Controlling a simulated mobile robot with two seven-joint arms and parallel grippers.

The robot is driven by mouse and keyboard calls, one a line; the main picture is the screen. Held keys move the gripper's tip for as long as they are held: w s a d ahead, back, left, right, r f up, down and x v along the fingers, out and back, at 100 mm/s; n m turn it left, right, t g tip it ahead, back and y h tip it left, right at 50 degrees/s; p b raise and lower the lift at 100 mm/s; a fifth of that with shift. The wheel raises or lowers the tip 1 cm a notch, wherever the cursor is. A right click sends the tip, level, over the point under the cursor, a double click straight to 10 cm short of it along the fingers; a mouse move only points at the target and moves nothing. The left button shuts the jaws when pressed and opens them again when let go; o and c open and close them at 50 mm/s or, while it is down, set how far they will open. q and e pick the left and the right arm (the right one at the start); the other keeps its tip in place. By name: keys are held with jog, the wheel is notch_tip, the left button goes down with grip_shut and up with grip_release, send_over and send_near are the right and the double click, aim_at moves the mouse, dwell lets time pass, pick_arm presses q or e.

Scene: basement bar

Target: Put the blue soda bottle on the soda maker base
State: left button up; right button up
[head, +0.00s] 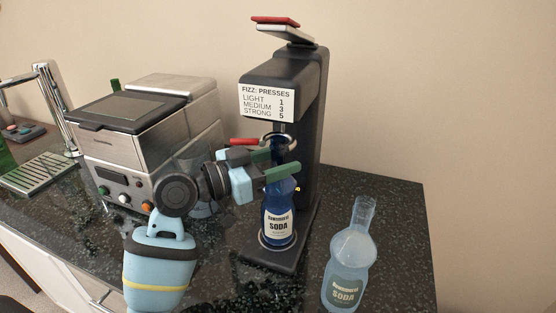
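The blue soda bottle (278,228), with a white label reading SODA, stands upright in the head view. Its foot is at a ring (263,243) on the soda maker base (287,259). Its top is under the dark soda maker head (277,72). My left gripper (274,163) reaches in from the left at the bottle's upper part. One green-padded finger crosses in front of the bottle, and the other is partly hidden. I cannot tell whether the fingers press on it. My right gripper is not in view.
A clear, pale soda bottle (348,261) stands on the dark counter (395,225) right of the soda maker. A steel coffee machine (128,132) stands at left, behind my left arm. A tap (52,108) and drip tray (42,174) are farther left.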

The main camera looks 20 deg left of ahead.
pick_arm(q)
jog(key=shift+r, duration=0.15)
jog(key=shift+s+a, duration=0.15)
jog(key=shift+a, duration=0.1)
jog(key=b+v, duration=0.1)
jog(key=v, duration=1)
jog(key=shift+s+b, duration=0.2)
jog(key=shift+b, duration=0.15)
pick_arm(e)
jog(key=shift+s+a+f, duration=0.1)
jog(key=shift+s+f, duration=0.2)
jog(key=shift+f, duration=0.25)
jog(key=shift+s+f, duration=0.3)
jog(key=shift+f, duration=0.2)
pick_arm(q)
jog(key=shift+a, duration=0.1)
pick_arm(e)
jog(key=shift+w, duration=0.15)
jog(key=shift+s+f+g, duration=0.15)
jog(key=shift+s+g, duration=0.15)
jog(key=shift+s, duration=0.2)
